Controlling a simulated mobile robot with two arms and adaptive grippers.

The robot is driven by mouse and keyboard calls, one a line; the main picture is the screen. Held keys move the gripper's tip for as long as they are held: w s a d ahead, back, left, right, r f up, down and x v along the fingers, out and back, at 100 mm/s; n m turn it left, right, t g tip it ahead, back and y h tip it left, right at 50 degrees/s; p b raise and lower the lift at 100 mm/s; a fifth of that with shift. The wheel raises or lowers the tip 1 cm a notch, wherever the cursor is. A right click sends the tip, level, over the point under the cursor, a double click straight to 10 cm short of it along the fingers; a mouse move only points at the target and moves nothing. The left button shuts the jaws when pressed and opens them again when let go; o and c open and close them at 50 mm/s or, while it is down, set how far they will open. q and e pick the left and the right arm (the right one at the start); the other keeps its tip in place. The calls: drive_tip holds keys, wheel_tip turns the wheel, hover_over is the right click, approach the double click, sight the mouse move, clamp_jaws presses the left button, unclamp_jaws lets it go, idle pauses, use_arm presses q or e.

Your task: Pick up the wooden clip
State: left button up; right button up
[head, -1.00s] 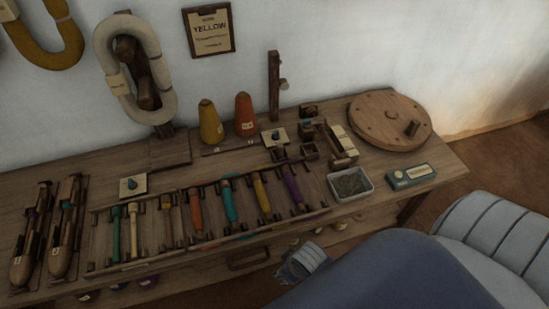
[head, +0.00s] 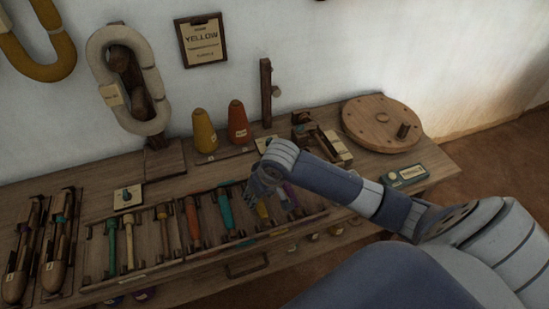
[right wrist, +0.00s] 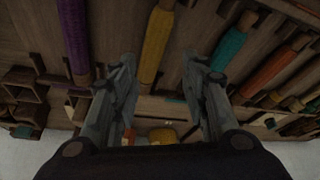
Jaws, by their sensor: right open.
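I cannot make out with certainty which small brown piece is the wooden clip. Small wooden pieces (head: 303,121) stand at the back right of the bench, partly hidden by my right forearm; small open wooden boxes show at the left of the right wrist view (right wrist: 20,90). My right gripper (head: 258,186) is over the right part of the bobbin rack. In the right wrist view, its two fingers (right wrist: 160,70) are apart with nothing held. The yellow bobbin (right wrist: 155,45) shows beyond the gap between them. My left gripper is not in view.
The bobbin rack (head: 140,269) holds several coloured bobbins. Two shuttles (head: 18,265) lie at the left. Yellow (head: 204,133) and orange (head: 238,124) cones stand behind. A round wooden disc (head: 380,120) and a teal box (head: 405,176) are at the right.

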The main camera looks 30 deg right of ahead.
drive_tip(key=w+d+r+m+h, duration=0.1)
drive_tip(key=w+d+r+m, duration=0.1)
drive_tip(key=w+d+r, duration=0.3)
drive_tip(key=w+d+r+m+h, duration=0.1)
drive_tip(key=w+d+r+m, duration=0.15)
drive_tip(key=d, duration=0.35)
drive_tip(key=shift+n, duration=0.45)
drive_tip(key=shift+w+d+r+b+x, duration=0.1)
drive_tip(key=shift+w+d+b+x, duration=0.1)
drive_tip(key=shift+x, duration=1.6)
drive_tip(key=shift+w+d+r+b+x, duration=0.1)
drive_tip(key=shift+d+x, duration=0.1)
drive_tip(key=shift+x, duration=1.55)
drive_tip(key=shift+w+d+r+b+x, duration=0.1)
drive_tip(key=shift+w+d+x, duration=0.05)
drive_tip(key=shift+x, duration=1.65)
drive_tip(key=c, duration=0.9)
